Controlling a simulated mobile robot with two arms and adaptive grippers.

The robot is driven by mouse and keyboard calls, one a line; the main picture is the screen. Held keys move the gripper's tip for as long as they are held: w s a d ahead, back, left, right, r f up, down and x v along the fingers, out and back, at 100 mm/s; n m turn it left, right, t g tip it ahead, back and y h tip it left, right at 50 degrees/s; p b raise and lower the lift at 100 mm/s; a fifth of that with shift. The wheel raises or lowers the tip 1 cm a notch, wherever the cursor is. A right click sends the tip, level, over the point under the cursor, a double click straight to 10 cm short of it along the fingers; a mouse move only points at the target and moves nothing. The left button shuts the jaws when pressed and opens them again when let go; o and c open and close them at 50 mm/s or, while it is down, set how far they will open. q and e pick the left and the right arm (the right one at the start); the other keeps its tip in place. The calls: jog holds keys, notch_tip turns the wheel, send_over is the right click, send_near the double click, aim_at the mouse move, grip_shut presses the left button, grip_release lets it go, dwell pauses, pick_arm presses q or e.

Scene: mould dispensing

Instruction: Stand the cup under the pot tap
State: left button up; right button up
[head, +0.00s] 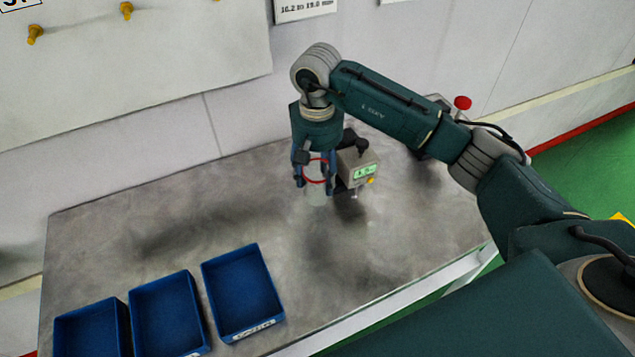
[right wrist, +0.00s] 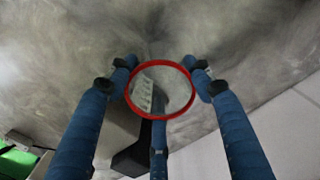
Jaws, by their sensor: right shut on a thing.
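The cup (head: 316,195) is clear with a red rim and stands roughly upright in my right gripper (head: 314,172). The gripper's blue fingers are shut around it just below the rim. In the right wrist view I look down into the cup (right wrist: 174,88), with a pale scale on its wall. The pot (head: 362,172) is a grey box with a green lit display and a black knob, close to the right of the cup. Its tap is not clear to see. I cannot tell whether the cup touches the table. My left gripper is not in view.
Several blue trays (head: 243,290) stand at the front left of the grey metal table (head: 130,235). Another device with a red button (head: 462,103) stands at the back right, partly behind my right arm. A wall runs along the back. The table's middle left is clear.

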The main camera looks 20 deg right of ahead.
jog(key=shift+f, duration=0.6)
notch_tip(320, 180, down, 2)
jog(key=shift+f+p, duration=0.2)
jog(key=shift+p, duration=0.3)
jog(key=shift+f, duration=0.5)
jog(key=o, duration=0.9)
jog(key=shift+c, duration=0.2)
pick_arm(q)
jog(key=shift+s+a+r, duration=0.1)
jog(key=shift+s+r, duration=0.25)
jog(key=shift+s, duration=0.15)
pick_arm(e)
jog(key=shift+o, duration=0.7)
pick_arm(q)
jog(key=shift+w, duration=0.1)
pick_arm(e)
jog(key=shift+r, duration=0.1)
